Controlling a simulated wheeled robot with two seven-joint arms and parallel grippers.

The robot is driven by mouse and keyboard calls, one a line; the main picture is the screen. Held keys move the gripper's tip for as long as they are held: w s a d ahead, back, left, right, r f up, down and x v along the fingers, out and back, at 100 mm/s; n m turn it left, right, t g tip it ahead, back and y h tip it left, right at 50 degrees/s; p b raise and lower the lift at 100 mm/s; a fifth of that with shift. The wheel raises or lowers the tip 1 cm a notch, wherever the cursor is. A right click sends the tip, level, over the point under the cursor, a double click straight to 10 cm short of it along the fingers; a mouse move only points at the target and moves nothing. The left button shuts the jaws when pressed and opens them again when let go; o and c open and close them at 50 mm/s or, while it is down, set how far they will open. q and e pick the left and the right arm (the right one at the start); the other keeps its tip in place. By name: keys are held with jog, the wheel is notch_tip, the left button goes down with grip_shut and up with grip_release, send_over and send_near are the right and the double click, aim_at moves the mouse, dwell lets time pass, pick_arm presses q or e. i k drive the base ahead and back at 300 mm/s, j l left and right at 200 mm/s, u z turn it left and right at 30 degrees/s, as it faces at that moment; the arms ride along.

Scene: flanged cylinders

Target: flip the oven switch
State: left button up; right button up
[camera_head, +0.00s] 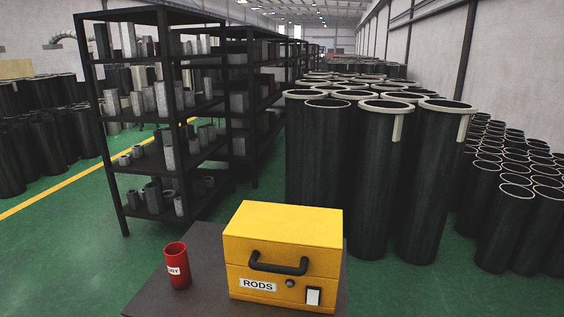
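A yellow oven (283,232) labelled RODS stands on a dark table in the lower middle of the head view. The switch's position is too small to tell. Neither of my grippers shows in this view.
A red cylindrical can (177,266) with a white label stands on the dark table (205,240), left of the oven. Black shelves (160,130) and tall black flanged cylinders (430,180) stand behind. The table front between can and oven is clear.

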aim_at(313, 295)
jog(key=j+z, duration=0.1)
jog(key=z, duration=0.4)
jog(key=j+z, duration=0.4)
jog(key=j, duration=0.45)
jog(key=j+z, duration=0.45)
jog(key=j, duration=0.45)
jog(key=k+j, duration=0.75)
jog(key=j, duration=0.2)
jog(key=k, duration=0.15)
